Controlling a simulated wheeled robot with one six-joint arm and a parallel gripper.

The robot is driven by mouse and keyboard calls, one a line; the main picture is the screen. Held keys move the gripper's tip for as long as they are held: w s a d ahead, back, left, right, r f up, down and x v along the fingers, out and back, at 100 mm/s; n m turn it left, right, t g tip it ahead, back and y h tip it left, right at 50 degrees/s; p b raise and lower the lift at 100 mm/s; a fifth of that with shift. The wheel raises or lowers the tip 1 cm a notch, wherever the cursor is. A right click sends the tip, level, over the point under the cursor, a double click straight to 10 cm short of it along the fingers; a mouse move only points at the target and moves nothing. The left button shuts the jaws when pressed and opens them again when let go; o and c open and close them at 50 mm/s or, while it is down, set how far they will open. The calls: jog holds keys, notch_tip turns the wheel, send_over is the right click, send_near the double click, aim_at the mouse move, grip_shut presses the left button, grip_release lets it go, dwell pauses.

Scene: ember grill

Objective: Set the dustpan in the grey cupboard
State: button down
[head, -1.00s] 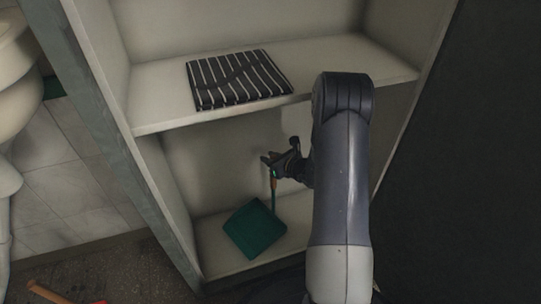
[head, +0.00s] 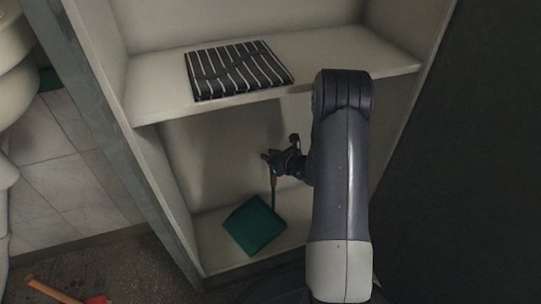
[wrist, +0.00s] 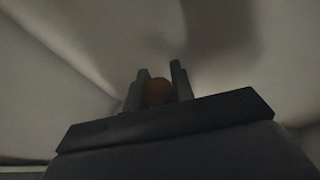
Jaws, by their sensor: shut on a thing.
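The teal dustpan (head: 254,226) is inside the lower compartment of the grey cupboard (head: 150,116), its pan low, at or just above the bottom board; I cannot tell if it touches. Its handle stands up from the pan. My gripper (head: 273,160) is in the lower compartment, under the middle shelf, shut on the top of the handle. In the wrist view the round brown handle end (wrist: 158,91) sits between the two fingers. The pan does not show in the wrist view.
A folded black cloth with white stripes (head: 238,72) lies on the middle shelf (head: 345,66) above my gripper. A dark panel (head: 475,160) stands at the right. An orange-handled tool (head: 55,290) lies on the floor at lower left. White fixtures (head: 15,60) stand at the left.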

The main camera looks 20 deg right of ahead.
jog(key=shift+f, duration=0.2)
jog(key=c, duration=1.1)
grip_release()
jog(key=shift+s, duration=0.1)
